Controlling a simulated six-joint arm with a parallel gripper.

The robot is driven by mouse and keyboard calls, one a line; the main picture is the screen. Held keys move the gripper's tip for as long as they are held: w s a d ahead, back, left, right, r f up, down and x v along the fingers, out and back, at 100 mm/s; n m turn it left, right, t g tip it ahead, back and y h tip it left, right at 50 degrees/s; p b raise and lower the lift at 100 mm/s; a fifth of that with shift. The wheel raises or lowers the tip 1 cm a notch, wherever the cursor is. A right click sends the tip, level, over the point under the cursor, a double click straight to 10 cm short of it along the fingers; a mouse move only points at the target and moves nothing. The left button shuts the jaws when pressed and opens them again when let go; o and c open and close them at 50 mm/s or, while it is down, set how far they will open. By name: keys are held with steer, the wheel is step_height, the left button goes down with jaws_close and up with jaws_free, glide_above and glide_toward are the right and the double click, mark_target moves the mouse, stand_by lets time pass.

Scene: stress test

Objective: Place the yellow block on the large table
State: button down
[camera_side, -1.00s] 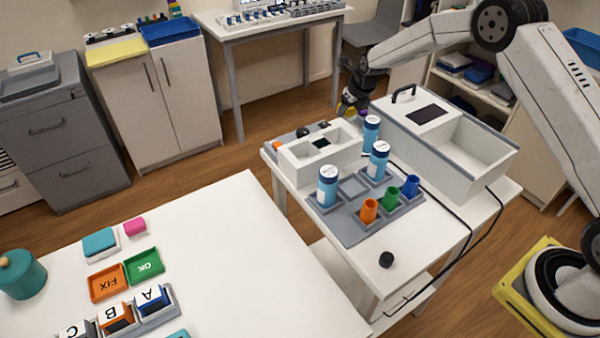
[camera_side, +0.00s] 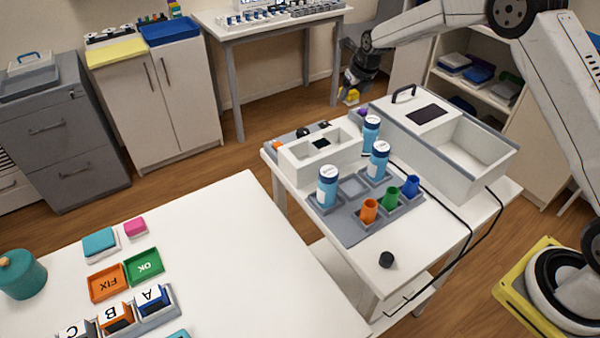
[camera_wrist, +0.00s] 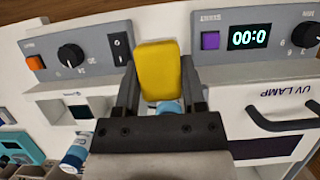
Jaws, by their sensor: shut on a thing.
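The yellow block (camera_wrist: 158,70) is between the two fingers of my gripper (camera_wrist: 158,88) in the wrist view, and the fingers are shut on it. In the side view my gripper (camera_side: 350,92) holds the yellow block (camera_side: 350,97) in the air, above the far edge of the small white equipment table. The large white table (camera_side: 225,240) fills the lower left of the side view, well apart from my gripper.
The equipment table bears a white box with wells (camera_side: 315,158), a UV lamp box (camera_wrist: 280,105), several blue bottles and colored cups. On the large table are a pink block (camera_side: 135,227), orange tray (camera_side: 107,282) and green tray (camera_side: 144,266). Its right half is clear.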

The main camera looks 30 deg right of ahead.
steer(key=shift+r, duration=0.1)
step_height(320, 180, up, 5)
steer(key=s+a+n+g+y, duration=0.15)
steer(key=s+a+n, duration=0.4)
steer(key=a, duration=0.75)
steer(key=s+a+n+y, duration=0.2)
steer(key=s+a+n, duration=0.4)
steer(key=a, duration=0.8)
steer(key=s+a+n+g+y, duration=0.1)
steer(key=s+a+n, duration=0.2)
steer(key=s+a, duration=0.45)
steer(key=s+a+n+g, duration=0.2)
steer(key=s+a+n, duration=0.25)
steer(key=s, duration=0.65)
step_height(320, 180, down, 10)
steer(key=m, duration=0.1)
steer(key=w+a+f, duration=0.2)
steer(key=w, duration=0.1)
steer(key=w+a+f, duration=0.2)
steer(key=w+f, duration=0.1)
steer(key=w+a+f, duration=0.3)
steer(key=w, duration=0.1)
steer(key=shift+w+a+f, duration=0.35)
steer(key=shift+w+f, duration=0.2)
steer(key=shift+f, duration=0.05)
